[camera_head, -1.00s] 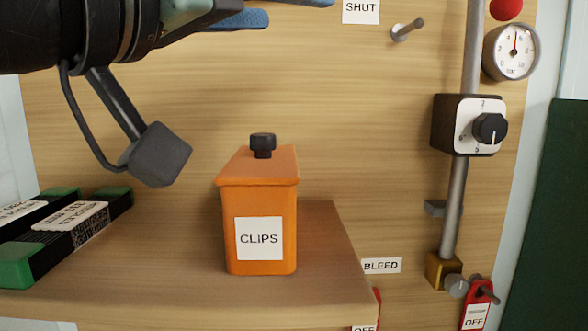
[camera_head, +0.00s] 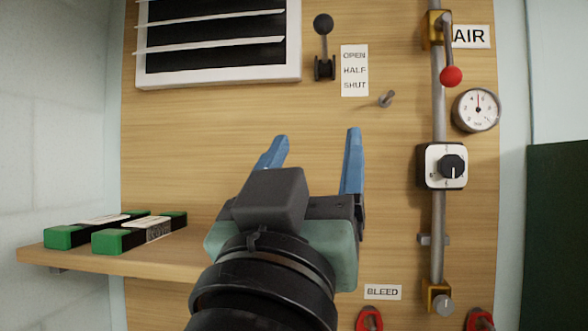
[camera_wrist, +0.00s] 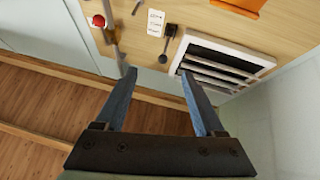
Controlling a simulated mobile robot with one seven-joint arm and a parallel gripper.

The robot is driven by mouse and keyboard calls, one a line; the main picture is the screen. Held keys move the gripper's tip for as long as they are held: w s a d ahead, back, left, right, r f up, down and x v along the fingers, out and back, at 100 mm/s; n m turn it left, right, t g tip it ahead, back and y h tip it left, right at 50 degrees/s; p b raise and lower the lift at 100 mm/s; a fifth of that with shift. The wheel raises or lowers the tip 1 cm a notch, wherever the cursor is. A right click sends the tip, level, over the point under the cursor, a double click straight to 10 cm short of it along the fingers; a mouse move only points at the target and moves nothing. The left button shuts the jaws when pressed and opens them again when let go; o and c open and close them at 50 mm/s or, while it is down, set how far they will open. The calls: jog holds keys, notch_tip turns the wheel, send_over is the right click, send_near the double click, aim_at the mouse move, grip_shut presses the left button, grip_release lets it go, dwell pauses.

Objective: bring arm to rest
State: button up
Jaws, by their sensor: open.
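My gripper (camera_head: 315,142) is in the lower middle of the head view, in front of the wooden panel. Its two blue fingers point up and away, spread apart with nothing between them. The wrist view also shows the gripper (camera_wrist: 158,73) open and empty, with the panel beyond its fingertips. My arm comes up from the bottom edge of the head view. The orange clips box is not visible there; an orange piece (camera_wrist: 240,5), likely that box, shows at the top edge of the wrist view.
A shelf (camera_head: 75,257) with green-and-black boxes (camera_head: 125,238) is at left. The panel carries a louvred vent (camera_head: 215,45), a black-knobbed lever (camera_head: 323,45), a peg (camera_head: 387,99), a dial switch (camera_head: 443,167), a gauge (camera_head: 477,110) and a vertical pipe (camera_head: 438,210). The wrist view shows wooden floor (camera_wrist: 40,100).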

jog(key=shift+s+f, duration=0.2)
jog(key=shift+s, duration=0.25)
jog(key=shift+w, duration=0.15)
jog(key=s+a+f+n+t+y+b, duration=0.2)
jog(key=s+a+f+t+y, duration=0.1)
jog(key=s+y, duration=0.3)
jog(key=shift+s+a+f+n+t+y+b, duration=0.4)
jog(key=shift+t+y, duration=0.2)
jog(key=shift+y, duration=0.4)
jog(key=shift+w, duration=0.1)
jog(key=shift+f, duration=0.15)
